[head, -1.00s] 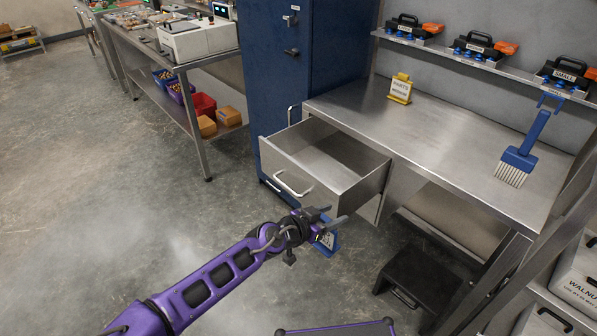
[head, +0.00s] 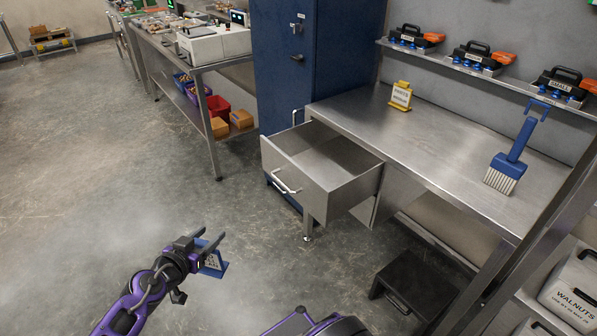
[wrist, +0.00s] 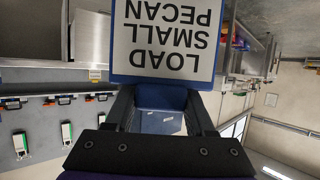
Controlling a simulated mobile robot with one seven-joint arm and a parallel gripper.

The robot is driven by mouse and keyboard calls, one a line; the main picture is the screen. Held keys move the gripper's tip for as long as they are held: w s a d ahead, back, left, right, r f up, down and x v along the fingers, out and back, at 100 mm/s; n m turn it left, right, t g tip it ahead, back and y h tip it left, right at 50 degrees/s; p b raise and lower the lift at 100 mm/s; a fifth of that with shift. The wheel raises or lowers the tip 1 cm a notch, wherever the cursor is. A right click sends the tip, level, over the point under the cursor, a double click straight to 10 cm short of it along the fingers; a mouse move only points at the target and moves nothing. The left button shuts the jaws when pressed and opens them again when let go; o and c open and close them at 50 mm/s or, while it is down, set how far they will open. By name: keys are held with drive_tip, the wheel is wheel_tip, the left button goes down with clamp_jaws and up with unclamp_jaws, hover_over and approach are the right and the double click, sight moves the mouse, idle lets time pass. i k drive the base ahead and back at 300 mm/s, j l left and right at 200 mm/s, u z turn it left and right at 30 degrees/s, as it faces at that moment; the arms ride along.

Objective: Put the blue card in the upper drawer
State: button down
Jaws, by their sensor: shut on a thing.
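A yellow card (head: 401,96) and a blue brush (head: 509,166) stand on the steel bench (head: 440,140). A tall blue cabinet (head: 310,60) is behind the drawer. A black step stool (head: 415,283) is on the floor at right. Open floor lies to the left.

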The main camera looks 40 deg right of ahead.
sight(336, 170)
drive_tip(key=i+j+u, duration=0.1)
drive_tip(key=i+u, duration=0.5)
drive_tip(key=i+j, duration=0.1)
drive_tip(key=i, duration=1.9)
drive_tip(key=i+z, duration=0.15)
drive_tip(key=z, duration=0.3)
drive_tip(key=i+z, duration=0.15)
drive_tip(key=z, duration=2.7)
